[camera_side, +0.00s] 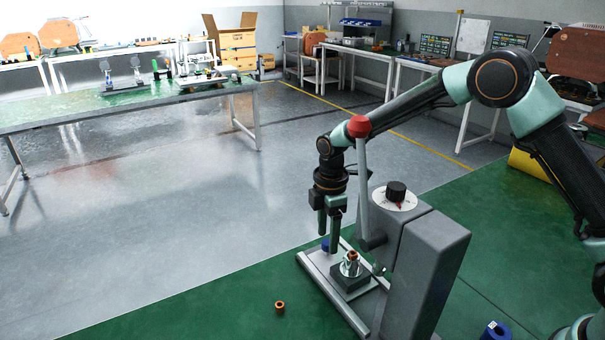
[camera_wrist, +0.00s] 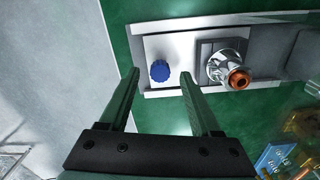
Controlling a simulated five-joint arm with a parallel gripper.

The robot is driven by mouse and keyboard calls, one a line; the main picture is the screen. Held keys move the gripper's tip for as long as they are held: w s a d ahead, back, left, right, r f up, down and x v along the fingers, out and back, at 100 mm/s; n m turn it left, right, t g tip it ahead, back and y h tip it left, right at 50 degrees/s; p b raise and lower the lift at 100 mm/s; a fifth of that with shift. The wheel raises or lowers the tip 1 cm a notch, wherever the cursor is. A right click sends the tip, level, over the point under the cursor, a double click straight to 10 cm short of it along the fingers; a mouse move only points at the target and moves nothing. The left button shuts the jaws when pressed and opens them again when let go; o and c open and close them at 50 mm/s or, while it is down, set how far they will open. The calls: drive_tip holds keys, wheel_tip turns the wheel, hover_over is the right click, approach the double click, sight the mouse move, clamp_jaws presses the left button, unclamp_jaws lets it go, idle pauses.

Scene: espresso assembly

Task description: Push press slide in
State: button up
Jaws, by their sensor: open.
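A grey press (camera_side: 425,265) with a dial and a red-knobbed lever (camera_side: 362,180) stands on the green mat. Its press slide, a light plate (camera_wrist: 185,45), lies between two metal rails. A blue knob (camera_wrist: 160,71) sits on the slide's outer end; it shows small in the side view (camera_side: 325,244). On a dark block further in stands a shiny metal fitting (camera_wrist: 222,67) with a copper-coloured ring (camera_wrist: 238,79) on top. My gripper (camera_wrist: 160,74) is open, fingers pointing down. In the wrist view the knob appears between the fingertips; whether they touch it I cannot tell.
A small orange ring (camera_side: 280,307) lies loose on the mat, left of the rails. A blue part (camera_side: 495,330) is at the bottom right edge. The mat's edge runs close to the outer rail ends. A green-topped bench (camera_side: 130,103) stands far behind.

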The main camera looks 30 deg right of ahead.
drive_tip(key=shift+f, duration=0.65)
clamp_jaws()
idle(1.0)
